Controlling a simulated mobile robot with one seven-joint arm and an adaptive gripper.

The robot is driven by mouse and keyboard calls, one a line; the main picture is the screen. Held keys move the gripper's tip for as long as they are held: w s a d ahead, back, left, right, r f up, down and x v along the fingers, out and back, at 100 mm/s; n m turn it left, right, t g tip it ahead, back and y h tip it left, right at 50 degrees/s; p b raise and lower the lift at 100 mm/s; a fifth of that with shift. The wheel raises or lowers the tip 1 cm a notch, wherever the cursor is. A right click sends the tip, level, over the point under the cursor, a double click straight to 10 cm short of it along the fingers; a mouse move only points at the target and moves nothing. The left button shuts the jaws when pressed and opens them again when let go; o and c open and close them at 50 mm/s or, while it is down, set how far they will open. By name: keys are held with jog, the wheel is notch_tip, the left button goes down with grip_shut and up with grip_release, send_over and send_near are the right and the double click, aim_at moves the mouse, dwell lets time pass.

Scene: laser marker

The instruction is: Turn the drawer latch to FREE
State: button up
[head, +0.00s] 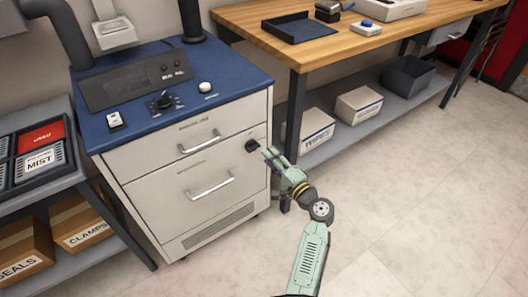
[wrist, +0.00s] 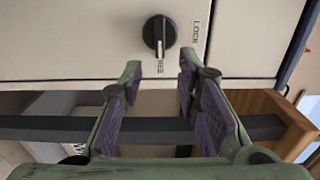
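The drawer latch is a round black knob (head: 252,145) on the right of the white cabinet front, beside the drawers. In the wrist view the knob (wrist: 159,33) has a white pointer line aimed down the picture at a small label that seems to read FREE (wrist: 160,67). The LOCK label (wrist: 196,32) is to the knob's right there. My gripper (head: 269,154) is just in front of the latch in the head view. In the wrist view my gripper (wrist: 160,70) is open and empty, its fingertips below the knob and apart from it.
The upper drawer (head: 160,143) and lower drawer (head: 180,195) look closed, with protruding handles. A wooden workbench (head: 290,55) with a dark leg stands right of the cabinet (head: 130,180). Open floor (head: 410,200) lies to the right.

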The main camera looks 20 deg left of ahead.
jog(key=v, duration=0.6)
jog(key=shift+s+d, duration=0.2)
jog(key=shift+d, duration=0.1)
